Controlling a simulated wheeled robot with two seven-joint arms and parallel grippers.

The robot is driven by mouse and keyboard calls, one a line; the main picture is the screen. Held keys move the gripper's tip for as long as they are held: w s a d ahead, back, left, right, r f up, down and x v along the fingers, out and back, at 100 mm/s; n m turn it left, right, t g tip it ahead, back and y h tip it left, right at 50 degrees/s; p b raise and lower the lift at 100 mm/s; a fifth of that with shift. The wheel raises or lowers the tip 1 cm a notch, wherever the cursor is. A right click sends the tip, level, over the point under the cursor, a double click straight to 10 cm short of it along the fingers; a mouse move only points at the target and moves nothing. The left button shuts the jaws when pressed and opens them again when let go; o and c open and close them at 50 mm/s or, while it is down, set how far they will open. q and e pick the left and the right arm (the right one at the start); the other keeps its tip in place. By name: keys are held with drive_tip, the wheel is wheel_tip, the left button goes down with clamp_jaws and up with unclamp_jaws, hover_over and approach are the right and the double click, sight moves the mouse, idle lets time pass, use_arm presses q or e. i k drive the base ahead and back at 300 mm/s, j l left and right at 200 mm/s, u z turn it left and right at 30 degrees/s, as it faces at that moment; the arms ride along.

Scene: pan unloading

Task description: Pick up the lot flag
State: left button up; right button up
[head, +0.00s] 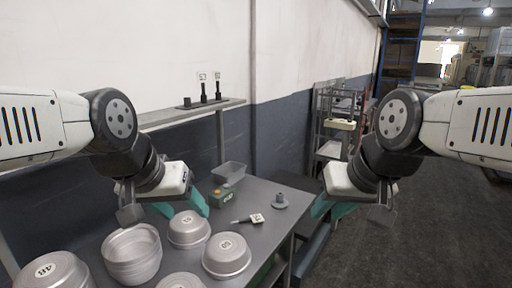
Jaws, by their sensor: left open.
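A small flag (257,218) with a white marked tag and a thin stem lies flat on the grey table, right of the pans. A small round grey stand (280,202) with a short post is just behind and to its right. My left gripper (182,206) has teal fingers, is open, and hangs over the table to the left of the flag, apart from it. My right gripper (331,207) is to the right of the flag, beyond the table's right edge; its finger gap is not clear. More upright flags (203,86) stand on a dark base on the wall shelf.
Several round metal pans (227,256) with marked bases cover the front and left of the table (262,191). A rack (329,150) stands behind. Bare tabletop surrounds the flag; floor is open at right.

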sight(255, 219)
drive_tip(key=i+l+u, duration=0.2)
drive_tip(key=u, duration=0.2)
drive_tip(key=i+l+u, duration=0.15)
drive_tip(key=l+u, duration=0.25)
drive_tip(key=i+l+u, duration=0.1)
drive_tip(key=l+u, duration=0.3)
